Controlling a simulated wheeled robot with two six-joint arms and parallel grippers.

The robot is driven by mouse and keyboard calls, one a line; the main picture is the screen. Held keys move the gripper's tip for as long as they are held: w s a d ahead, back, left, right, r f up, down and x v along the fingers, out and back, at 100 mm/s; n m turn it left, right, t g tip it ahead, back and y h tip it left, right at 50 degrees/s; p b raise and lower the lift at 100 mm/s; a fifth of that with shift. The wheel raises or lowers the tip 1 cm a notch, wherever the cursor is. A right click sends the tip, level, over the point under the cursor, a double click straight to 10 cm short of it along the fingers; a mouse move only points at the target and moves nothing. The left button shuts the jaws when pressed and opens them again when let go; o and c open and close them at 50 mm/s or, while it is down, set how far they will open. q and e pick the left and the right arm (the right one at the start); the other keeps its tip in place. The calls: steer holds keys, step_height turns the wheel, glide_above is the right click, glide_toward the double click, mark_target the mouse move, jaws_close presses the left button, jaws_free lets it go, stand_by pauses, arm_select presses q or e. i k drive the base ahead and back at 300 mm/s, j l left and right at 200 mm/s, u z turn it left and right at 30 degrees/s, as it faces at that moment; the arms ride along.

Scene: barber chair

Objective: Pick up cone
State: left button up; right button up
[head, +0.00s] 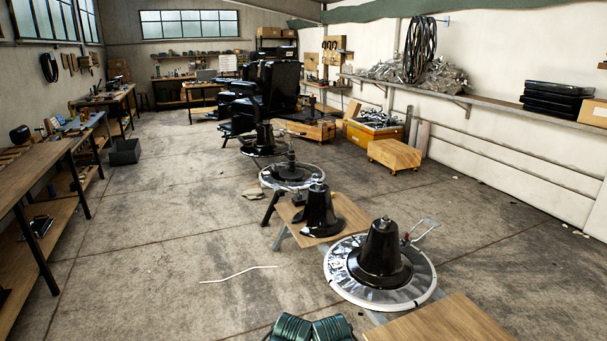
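A large glossy black cone (384,250) with a flared foot stands upright on a round, silver-rimmed base (425,294) at the right of centre. A smaller black cone-shaped piece (318,212) with a metal tip stands upright on a low wooden board (348,216) behind it and to the left. I cannot tell which of the two the task means. Neither gripper can be made out in the head view, and nothing touches either cone.
Two dark green ribbed objects (312,328) are cut off by the bottom edge; I cannot tell what they are. A wooden top (445,322) lies at bottom right. A pale bent strip (238,274) lies on the open floor. Workbenches (40,178) line the left.

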mark_target(324, 222)
steer(key=i+u, duration=0.2)
steer(key=i, duration=1.75)
steer(key=i+z, duration=0.1)
steer(key=i, duration=0.45)
steer(key=i+j+z, duration=0.15)
steer(key=i, duration=0.4)
steer(key=i+j+z, duration=0.1)
steer(key=i, duration=0.45)
steer(key=i+j+z, duration=0.25)
steer(key=i+z, duration=0.15)
steer(key=i, duration=0.15)
steer(key=i+j+z, duration=0.4)
steer(key=i+j, duration=0.05)
